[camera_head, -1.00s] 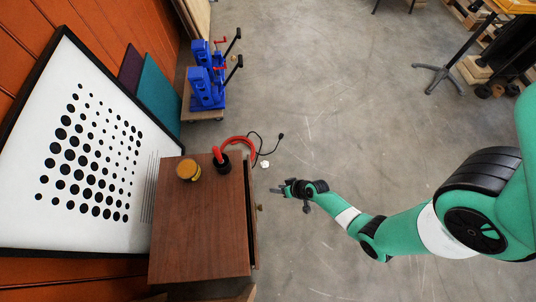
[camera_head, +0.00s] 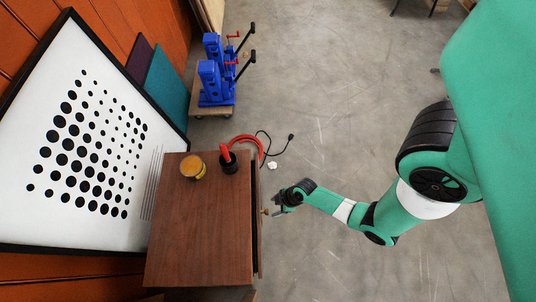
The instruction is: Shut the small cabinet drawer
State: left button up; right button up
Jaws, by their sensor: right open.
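The small wooden cabinet (camera_head: 205,235) stands at the lower left of the head view. Its drawer (camera_head: 259,232) shows as a narrow front edge on the right side, with a dark gap between it and the cabinet top. A small brass-coloured knob (camera_head: 266,212) sticks out from the drawer front. My right gripper (camera_head: 274,208) is open, with its fingers close to the knob; I cannot tell whether they touch it. My left gripper is not in view.
A yellow-lidded jar (camera_head: 193,167) and a black holder with a red handle (camera_head: 228,160) stand on the cabinet top. Blue hand presses (camera_head: 212,80) sit on a wooden dolly behind. A red hose and black cable (camera_head: 262,143) lie behind the cabinet.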

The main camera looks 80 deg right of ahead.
jog(key=b+x, duration=0.4)
jog(key=x, duration=0.3)
jog(key=shift+w+a+f, duration=0.1)
jog(key=shift+a+f, duration=0.05)
jog(key=shift+f, duration=0.1)
grip_shut()
dwell(1.0)
